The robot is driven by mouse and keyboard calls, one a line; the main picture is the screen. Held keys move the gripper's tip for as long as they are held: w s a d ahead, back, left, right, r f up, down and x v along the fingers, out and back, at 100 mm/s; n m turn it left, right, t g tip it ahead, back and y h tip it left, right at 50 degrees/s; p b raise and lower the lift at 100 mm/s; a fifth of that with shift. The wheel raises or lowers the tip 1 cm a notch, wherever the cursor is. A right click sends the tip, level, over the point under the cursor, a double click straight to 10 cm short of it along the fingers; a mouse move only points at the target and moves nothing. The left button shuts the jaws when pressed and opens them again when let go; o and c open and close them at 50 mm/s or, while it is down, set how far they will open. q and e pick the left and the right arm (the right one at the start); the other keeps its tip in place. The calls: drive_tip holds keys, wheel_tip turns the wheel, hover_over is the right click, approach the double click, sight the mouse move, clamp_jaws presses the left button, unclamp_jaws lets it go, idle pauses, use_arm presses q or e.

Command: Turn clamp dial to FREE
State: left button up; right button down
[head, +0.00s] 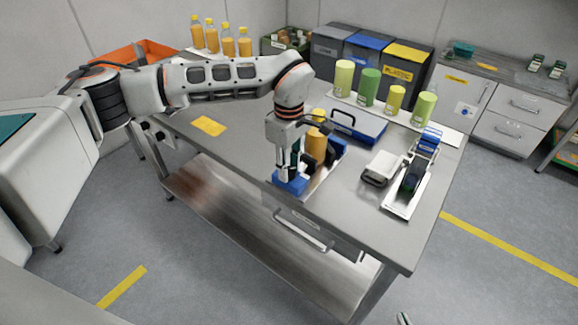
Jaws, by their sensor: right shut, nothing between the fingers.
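The piston filler stands near the table's front edge, with a blue block (291,184) at its front, blue parts at its right and an orange-yellow cylinder (316,148) in its middle. My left gripper (285,176) points down at the front of the filler, just at the blue block, and covers part of it. Whether its fingers touch or grip anything there is too small to tell. The clamp dial and its markings cannot be made out; the gripper may hide them. Only the tip of my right gripper (404,318) shows at the bottom edge, away from the table, shut and empty.
On the steel table (235,150) are a blue case (358,128), a white container (383,167), a dark-and-blue device on a white plate (402,204), and several green and yellow cylinders (369,86). A yellow card (209,125) lies left. The table's left part is mostly clear.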

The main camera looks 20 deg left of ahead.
use_arm(q)
drive_tip(key=shift+n, duration=0.3)
drive_tip(key=n, duration=0.3)
drive_tip(key=shift+n, duration=0.4)
drive_tip(key=n+b, duration=0.1)
drive_tip(key=n, duration=0.3)
drive_tip(key=shift+n, duration=0.3)
drive_tip(key=n, duration=0.4)
drive_tip(key=shift+b, duration=0.3)
drive_tip(key=shift+n, duration=2.5)
drive_tip(key=shift+r+b, duration=0.1)
drive_tip(key=shift+b, duration=0.2)
drive_tip(key=o, duration=1.1)
